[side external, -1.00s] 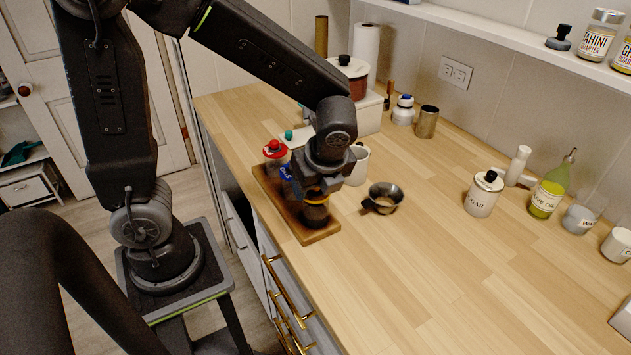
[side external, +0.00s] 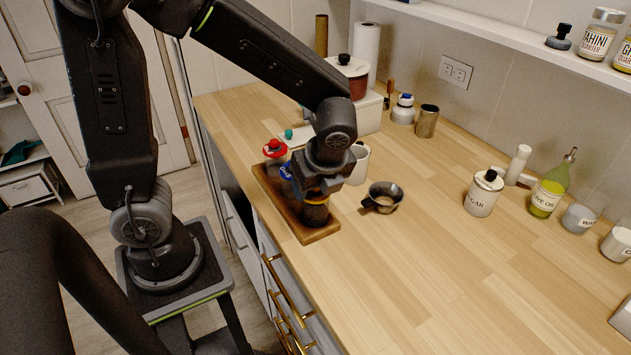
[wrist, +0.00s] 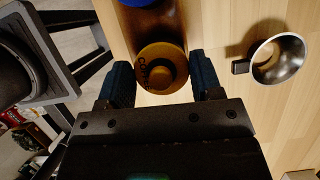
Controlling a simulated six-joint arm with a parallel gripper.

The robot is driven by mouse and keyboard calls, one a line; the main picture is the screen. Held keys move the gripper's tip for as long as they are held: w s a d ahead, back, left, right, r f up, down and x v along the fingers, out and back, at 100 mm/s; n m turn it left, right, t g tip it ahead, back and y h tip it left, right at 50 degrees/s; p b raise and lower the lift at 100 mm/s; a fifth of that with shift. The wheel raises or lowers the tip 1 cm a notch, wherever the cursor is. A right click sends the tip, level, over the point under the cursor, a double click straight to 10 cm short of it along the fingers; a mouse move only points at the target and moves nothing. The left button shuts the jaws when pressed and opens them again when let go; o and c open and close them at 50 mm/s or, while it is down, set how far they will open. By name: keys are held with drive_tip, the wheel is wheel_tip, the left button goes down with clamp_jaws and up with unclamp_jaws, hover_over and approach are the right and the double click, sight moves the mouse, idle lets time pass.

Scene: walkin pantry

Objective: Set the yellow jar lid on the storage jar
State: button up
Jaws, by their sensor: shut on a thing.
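The yellow jar lid (wrist: 163,68) is round with a raised knob. It sits between the two fingers of my gripper (wrist: 162,78), which is shut on it. In the side view the lid (side external: 315,194) shows as a thin yellow-orange band under my gripper (side external: 318,188). The dark storage jar (side external: 316,214) stands upright directly below the lid on a wooden board (side external: 322,235). Dark lettering shows beside the knob in the wrist view. Whether the lid rests fully on the rim is hard to tell.
On the board, a red-topped jar (side external: 274,149) and a blue-lidded item (side external: 286,171) stand behind my gripper. A metal cup with a handle (side external: 384,197) and a white mug (side external: 358,163) are to the right. The middle and front of the counter are clear.

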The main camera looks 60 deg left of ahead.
drive_tip(key=shift+f, duration=0.35)
drive_tip(key=o, duration=1.2)
drive_tip(key=shift+r, duration=3.55)
drive_tip(key=s+r+n+t+h, duration=0.1)
drive_tip(key=s+n, duration=0.1)
drive_tip(key=n, duration=0.4)
drive_tip(key=s+d+r+n+t+h, duration=0.1)
drive_tip(key=s+r+n+t+h, duration=0.1)
drive_tip(key=n, duration=0.4)
drive_tip(key=s+r+n+t+h, duration=0.1)
drive_tip(key=s+r+n+t, duration=0.1)
drive_tip(key=s+n, duration=0.2)
drive_tip(key=shift+s+d+n, duration=0.1)
drive_tip(key=shift+n, duration=0.55)
drive_tip(key=shift+s+d+n, duration=0.1)
drive_tip(key=shift+n, duration=0.55)
